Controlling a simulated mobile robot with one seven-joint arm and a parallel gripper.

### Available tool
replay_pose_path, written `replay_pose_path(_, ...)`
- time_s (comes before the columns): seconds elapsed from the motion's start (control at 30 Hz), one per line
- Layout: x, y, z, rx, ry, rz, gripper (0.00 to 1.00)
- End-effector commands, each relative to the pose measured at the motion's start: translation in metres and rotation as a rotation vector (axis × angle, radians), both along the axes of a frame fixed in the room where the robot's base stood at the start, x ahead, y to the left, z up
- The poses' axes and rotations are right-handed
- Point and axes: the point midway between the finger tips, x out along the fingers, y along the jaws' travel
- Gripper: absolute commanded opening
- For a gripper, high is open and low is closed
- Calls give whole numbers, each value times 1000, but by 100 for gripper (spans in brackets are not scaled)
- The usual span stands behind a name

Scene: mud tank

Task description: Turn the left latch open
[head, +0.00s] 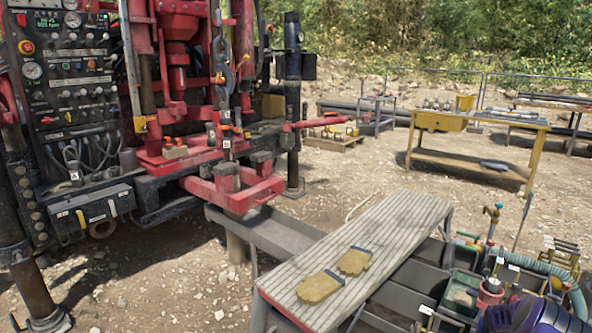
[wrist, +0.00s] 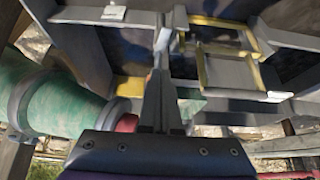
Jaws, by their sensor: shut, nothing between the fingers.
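My gripper (wrist: 164,50) is in the middle of the wrist view, its two grey fingers together with nothing between them. The fingertips are at a dark grey metal edge of the mud tank (wrist: 135,17); I cannot tell whether they touch it. A small pale metal piece (wrist: 163,39) shows right at the tips and may be part of a latch. To its right is a yellow-edged frame with grey bars (wrist: 228,70). I cannot tell for certain which part is the left latch. In the head view the tank area (head: 460,293) is at the lower right, and my gripper is not clearly visible.
A thick green hose or pipe (wrist: 70,108) with a grey collar lies close left of my gripper. A plank bench (head: 375,245) with tan gloves (head: 320,286) stands left of the tank. A red drill rig (head: 180,110) and a yellow table (head: 480,120) stand farther back.

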Motion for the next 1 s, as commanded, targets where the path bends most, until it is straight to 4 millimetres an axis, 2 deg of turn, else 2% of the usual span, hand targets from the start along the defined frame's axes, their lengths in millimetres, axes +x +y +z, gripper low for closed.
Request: replay_pose_path(1.0, 5, -6, 1, -2, -1, 0, 0)
